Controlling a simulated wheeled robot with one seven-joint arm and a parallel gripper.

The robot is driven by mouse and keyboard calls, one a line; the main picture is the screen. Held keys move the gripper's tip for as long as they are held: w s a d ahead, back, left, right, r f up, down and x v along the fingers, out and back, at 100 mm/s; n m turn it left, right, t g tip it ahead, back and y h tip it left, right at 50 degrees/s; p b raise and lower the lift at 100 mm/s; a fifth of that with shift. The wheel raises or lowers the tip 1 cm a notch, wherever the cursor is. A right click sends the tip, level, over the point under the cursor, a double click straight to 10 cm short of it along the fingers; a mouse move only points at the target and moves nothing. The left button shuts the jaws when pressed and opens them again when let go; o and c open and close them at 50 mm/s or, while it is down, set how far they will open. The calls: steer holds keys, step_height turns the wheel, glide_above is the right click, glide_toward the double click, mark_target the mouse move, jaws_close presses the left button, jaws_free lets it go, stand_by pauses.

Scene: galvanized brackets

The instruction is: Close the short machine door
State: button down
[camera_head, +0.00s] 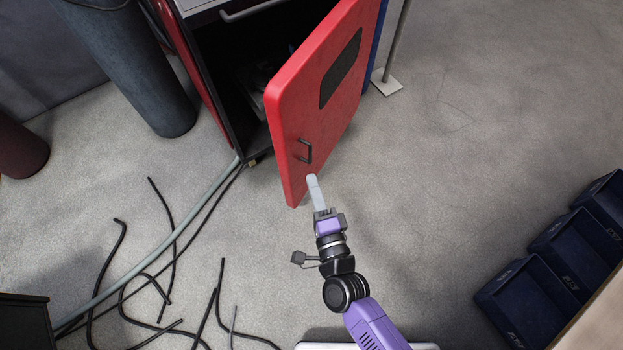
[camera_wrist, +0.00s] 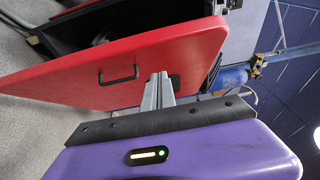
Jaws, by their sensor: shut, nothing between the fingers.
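The red machine door (camera_head: 318,105) stands swung open from a dark cabinet (camera_head: 240,75) in the head view. It has a dark handle (camera_head: 305,150) near its free edge and a dark window panel (camera_head: 341,70). My gripper (camera_head: 312,180) is shut and empty, its fingertips close to the door's lower free corner, just below the handle. In the wrist view the fingers (camera_wrist: 158,80) overlap the red door (camera_wrist: 120,65), with the handle (camera_wrist: 118,75) to their left. I cannot tell whether the fingertips touch the door. The cabinet's inside is mostly in shadow.
Dark hoses and a pale green hose (camera_head: 150,258) lie on the floor at left. A dark cylinder (camera_head: 130,65) stands at upper left. Dark blue bins (camera_head: 527,300) line the right side. A post with a pale base (camera_head: 386,82) stands behind the door. Floor right of the door is clear.

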steer(key=shift+w+a, duration=0.95)
steer(key=shift+w, duration=0.55)
steer(key=shift+w+a, duration=0.95)
steer(key=shift+w, duration=0.5)
steer(key=shift+w+a, duration=0.95)
steer(key=shift+w, duration=0.55)
